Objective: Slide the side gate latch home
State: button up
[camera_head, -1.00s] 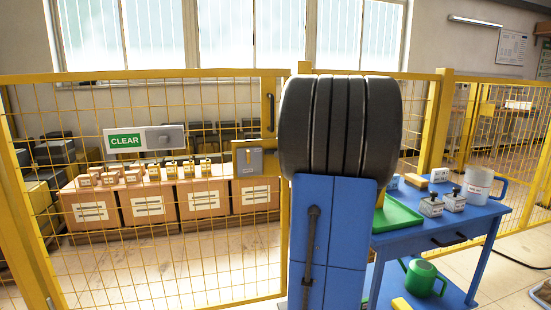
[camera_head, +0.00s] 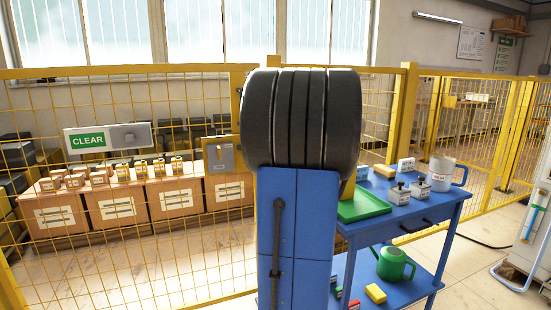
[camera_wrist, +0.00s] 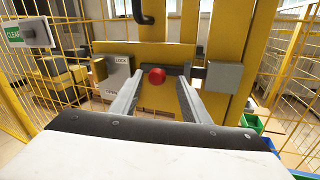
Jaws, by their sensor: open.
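The side gate latch has a red knob (camera_wrist: 157,76) in front of a dark bar on a yellow plate (camera_wrist: 152,54). A grey plate marked LOCK and OPEN (camera_wrist: 118,72) is left of the knob, and a grey block (camera_wrist: 223,77) is to its right on the yellow post. My gripper (camera_wrist: 159,89) is open, with one finger on each side of the knob. Gaps show on both sides; contact is not visible. In the head view the grey latch plate (camera_head: 220,154) shows left of my arm, which hides the knob and my gripper.
Yellow mesh fencing (camera_head: 130,215) stands ahead, with a CLEAR sign (camera_head: 88,141) and brown boxes (camera_head: 170,205) beyond. A blue cart (camera_head: 405,222) with a green tray (camera_head: 364,206), a mug and small blocks stands to the right.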

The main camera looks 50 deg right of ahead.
jog(key=v, duration=1.6)
jog(key=shift+s, duration=0.2)
jog(key=shift+a, duration=0.1)
jog(key=w+a+f+n+g+y, duration=0.25)
jog(key=a+n, duration=0.25)
jog(key=a, duration=0.4)
jog(key=w+a+f+n+g+y, duration=0.25)
jog(key=a+n, duration=0.25)
jog(key=a, duration=0.4)
jog(key=w+a+f+n+g+y, duration=0.1)
jog(key=w+a+f+n+y, duration=0.25)
jog(key=a, duration=0.55)
jog(key=s+a+f+n+g, duration=0.3)
jog(key=s+a+f+n, duration=0.15)
jog(key=a+n, duration=0.35)
jog(key=s+a+f+n+g, duration=0.4)
jog(key=s+a+n, duration=0.2)
jog(key=a+n, duration=0.2)
jog(key=s+f+n+h, duration=0.1)
jog(key=s+n+h, duration=0.3)
jog(key=n, duration=0.7)
jog(key=shift+s+f, duration=0.4)
jog(key=shift+s, duration=0.55)
jog(key=shift+h, duration=0.25)
